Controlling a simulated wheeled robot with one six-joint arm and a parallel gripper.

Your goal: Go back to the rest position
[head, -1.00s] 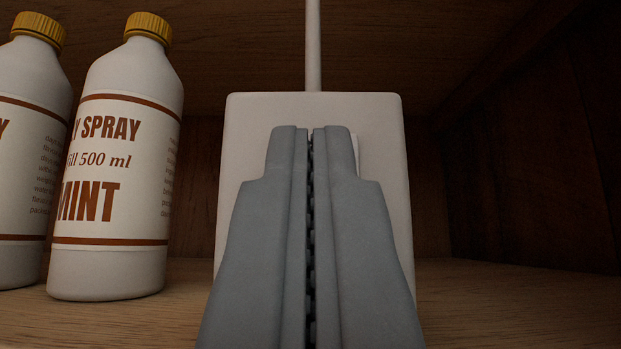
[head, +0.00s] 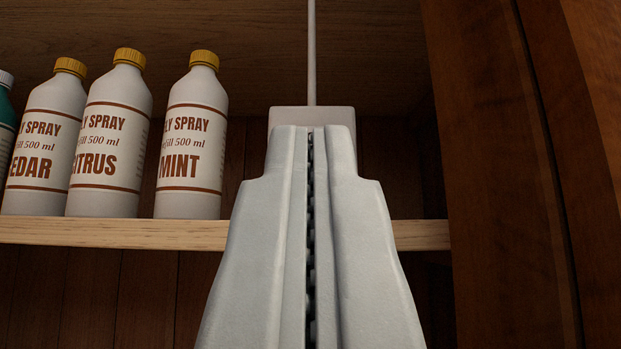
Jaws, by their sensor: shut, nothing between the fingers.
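My gripper (head: 311,132) is in the middle of the head view, pointing away from me. Its two grey fingers are shut against each other with nothing between them. It is in front of the wooden shelf (head: 180,235), and its fingers cover part of a white box (head: 318,115) with a thin white cord or rod rising from its top. The lower part of the box is hidden behind the fingers. I cannot tell the exact gap between fingertips and box.
White fly spray bottles with yellow caps stand upright left of the gripper: mint (head: 190,145), citrus (head: 110,145) and cedar (head: 45,150). A teal bottle (head: 6,125) is cut off at the left edge. A dark wooden door or side panel (head: 510,180) stands at the right.

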